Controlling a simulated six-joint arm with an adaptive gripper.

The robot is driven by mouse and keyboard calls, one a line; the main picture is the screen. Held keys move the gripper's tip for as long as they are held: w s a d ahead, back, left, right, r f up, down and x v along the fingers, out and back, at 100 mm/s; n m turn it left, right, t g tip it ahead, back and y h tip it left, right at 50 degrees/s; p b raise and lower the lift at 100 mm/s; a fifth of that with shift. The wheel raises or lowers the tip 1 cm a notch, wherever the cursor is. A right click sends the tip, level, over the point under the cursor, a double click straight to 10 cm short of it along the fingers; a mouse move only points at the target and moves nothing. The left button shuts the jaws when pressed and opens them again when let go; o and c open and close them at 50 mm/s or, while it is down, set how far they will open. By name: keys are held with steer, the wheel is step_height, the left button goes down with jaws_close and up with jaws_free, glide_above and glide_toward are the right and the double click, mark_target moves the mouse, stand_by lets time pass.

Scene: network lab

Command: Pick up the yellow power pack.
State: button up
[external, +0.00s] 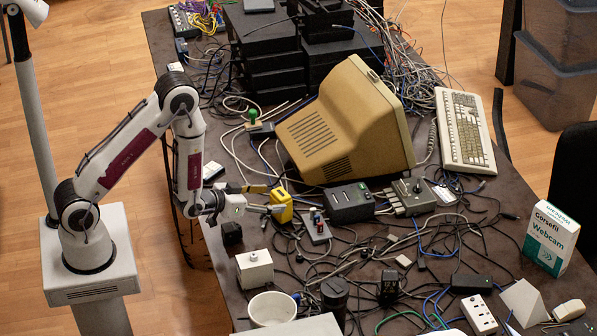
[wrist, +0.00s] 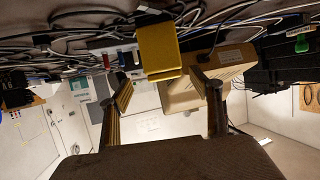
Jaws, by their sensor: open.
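The yellow power pack (external: 281,205) stands upright on the dark table, left of a black box. In the wrist view the yellow power pack (wrist: 157,50) is at upper middle, with its near end at the opening between the fingertips. My gripper (external: 271,198) is open and level beside the pack, pointing right at it. In the wrist view my gripper (wrist: 160,79) shows one finger on each side, spread wider than the pack, with nothing held. I cannot tell whether the fingertips reach past its near face. The pack's far side is hidden.
A beige monitor (external: 340,120) stands behind the pack. A black box (external: 349,203) is close on its right and a small switch strip (external: 317,227) in front. A black cube (external: 231,234) and white box (external: 254,268) stand near the table's left edge. Loose cables cover much of the table.

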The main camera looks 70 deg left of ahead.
mark_target(275, 196)
steer(key=shift+w, duration=0.1)
steer(key=shift+a+x, duration=0.2)
steer(key=shift+x, duration=0.7)
steer(key=shift+a+x, duration=0.2)
steer(key=shift+x, duration=0.7)
steer(key=shift+w+a+f, duration=0.15)
steer(key=shift+w+f, duration=0.1)
steer(key=shift+w, duration=0.3)
steer(key=c, duration=1.5)
